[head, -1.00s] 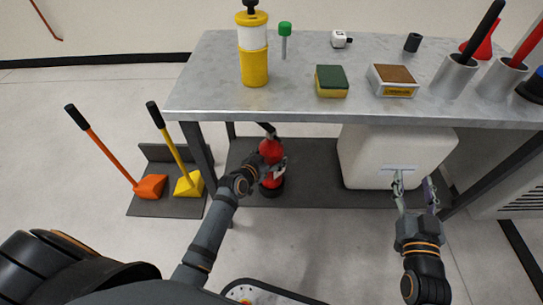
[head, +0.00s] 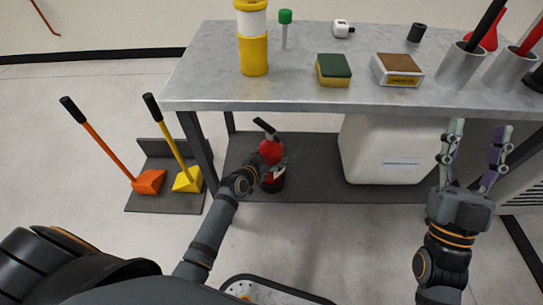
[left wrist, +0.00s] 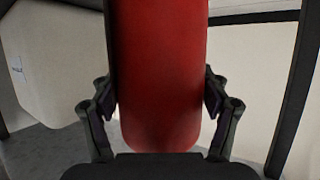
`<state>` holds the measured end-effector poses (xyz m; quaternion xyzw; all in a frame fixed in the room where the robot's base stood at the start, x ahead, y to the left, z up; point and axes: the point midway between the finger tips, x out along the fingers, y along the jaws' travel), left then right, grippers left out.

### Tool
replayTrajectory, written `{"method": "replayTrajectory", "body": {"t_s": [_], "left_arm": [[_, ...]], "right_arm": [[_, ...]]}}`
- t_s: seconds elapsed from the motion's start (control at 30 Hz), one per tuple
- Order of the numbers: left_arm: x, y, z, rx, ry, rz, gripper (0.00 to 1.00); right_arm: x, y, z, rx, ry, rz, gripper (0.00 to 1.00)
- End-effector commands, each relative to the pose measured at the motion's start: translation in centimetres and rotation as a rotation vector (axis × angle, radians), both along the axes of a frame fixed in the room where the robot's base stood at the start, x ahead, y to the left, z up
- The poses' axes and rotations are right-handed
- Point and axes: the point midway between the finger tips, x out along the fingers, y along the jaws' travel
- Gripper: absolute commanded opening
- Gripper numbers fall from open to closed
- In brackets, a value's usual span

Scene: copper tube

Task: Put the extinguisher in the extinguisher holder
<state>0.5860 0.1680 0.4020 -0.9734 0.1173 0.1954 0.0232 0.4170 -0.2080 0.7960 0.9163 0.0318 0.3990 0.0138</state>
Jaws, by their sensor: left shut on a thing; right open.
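The red fire extinguisher (head: 271,152) with a black top stands at the lower shelf under the table in the head view. My left gripper (head: 262,178) is at its body, its fingers partly hidden. In the left wrist view the red extinguisher body (left wrist: 158,75) fills the middle, with a finger of my left gripper (left wrist: 160,100) pressed on each side. My right gripper (head: 473,155) is open and empty in front of the table's right side, fingers pointing up in the picture. I cannot make out the extinguisher holder for sure.
The metal table (head: 290,97) bears a yellow bottle (head: 254,55), a sponge (head: 333,70), a boxed block (head: 397,70) and metal cups (head: 460,65). A white container (head: 385,150) stands on the dark lower shelf (head: 315,190). Orange (head: 149,181) and yellow (head: 187,180) shovels stand left of the table.

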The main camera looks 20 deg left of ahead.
Motion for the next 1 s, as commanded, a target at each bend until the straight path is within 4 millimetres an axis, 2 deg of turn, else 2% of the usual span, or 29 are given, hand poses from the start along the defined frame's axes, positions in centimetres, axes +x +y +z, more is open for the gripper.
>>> {"method": "replayTrajectory", "body": {"t_s": [0.03, 0.6, 0.63, 0.77, 1.0], "left_arm": [[0.23, 0.03, 0.52, -0.001, -0.011, 0.001, 0.12], [0.22, 0.02, 0.38, -0.001, -0.011, 0.001, 0.12], [0.0, 0.0, -0.12, 0.0, 0.0, 0.0, 0.79], [0.01, 0.0, -0.11, 0.0, 0.0, 0.0, 0.97], [0.0, 0.0, -0.11, 0.0, 0.0, 0.0, 0.98]], "right_arm": [[-0.04, 0.0, 0.12, 0.0, -0.003, 0.0, 0.52], [-0.53, 0.04, 0.61, -0.002, -0.034, 0.001, 0.52], [-0.56, 0.05, 0.62, -0.002, -0.036, 0.001, 0.52], [-0.56, 0.05, 0.67, -0.002, -0.037, 0.001, 0.52], [-0.56, 0.04, 0.79, -0.001, -0.041, 0.002, 0.52]]}}
